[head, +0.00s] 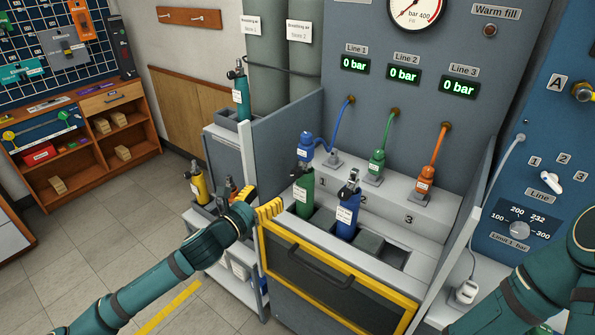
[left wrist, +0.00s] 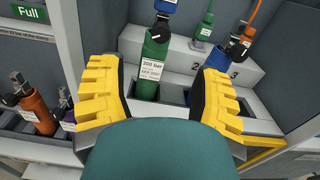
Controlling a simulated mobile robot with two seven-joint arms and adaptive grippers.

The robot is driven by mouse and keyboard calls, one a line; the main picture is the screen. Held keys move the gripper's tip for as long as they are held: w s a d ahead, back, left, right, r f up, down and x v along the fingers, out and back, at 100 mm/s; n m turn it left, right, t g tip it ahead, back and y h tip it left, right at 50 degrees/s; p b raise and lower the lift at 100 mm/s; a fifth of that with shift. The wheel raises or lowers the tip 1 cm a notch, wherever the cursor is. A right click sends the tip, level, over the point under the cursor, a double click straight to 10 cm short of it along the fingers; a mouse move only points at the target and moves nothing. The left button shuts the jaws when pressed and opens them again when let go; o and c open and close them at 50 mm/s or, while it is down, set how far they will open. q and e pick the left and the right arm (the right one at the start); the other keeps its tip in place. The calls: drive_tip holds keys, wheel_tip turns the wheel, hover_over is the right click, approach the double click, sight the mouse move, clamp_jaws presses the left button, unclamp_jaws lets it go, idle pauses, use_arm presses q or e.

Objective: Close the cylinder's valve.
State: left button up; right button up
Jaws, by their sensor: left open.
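A green cylinder (head: 304,192) stands in the bench's first slot, with a blue hose fitting (head: 305,146) at its top. In the left wrist view, the green cylinder (left wrist: 153,62) has a white label and a black valve knob (left wrist: 160,33). A blue cylinder (head: 347,218) with a black-topped valve stands in the slot to its right. My left gripper (head: 270,207) is open and empty, left of the green cylinder near the bench's front corner. Its yellow fingers (left wrist: 158,72) are spread on either side of the green cylinder in the wrist view, apart from it. My right gripper is out of view.
The bench has a yellow-framed front door (head: 325,283) with a dark handle, and grey side panels. Green (head: 376,167) and orange (head: 426,180) hose fittings sit on the step behind. All three line displays read 0 bar. Other cylinders stand on a cart (head: 225,270) at left.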

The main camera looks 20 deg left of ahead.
sight(294, 175)
use_arm(q)
drive_tip(key=b+x, duration=0.2)
drive_tip(key=x, duration=1.1)
drive_tip(key=shift+f, duration=0.1)
clamp_jaws()
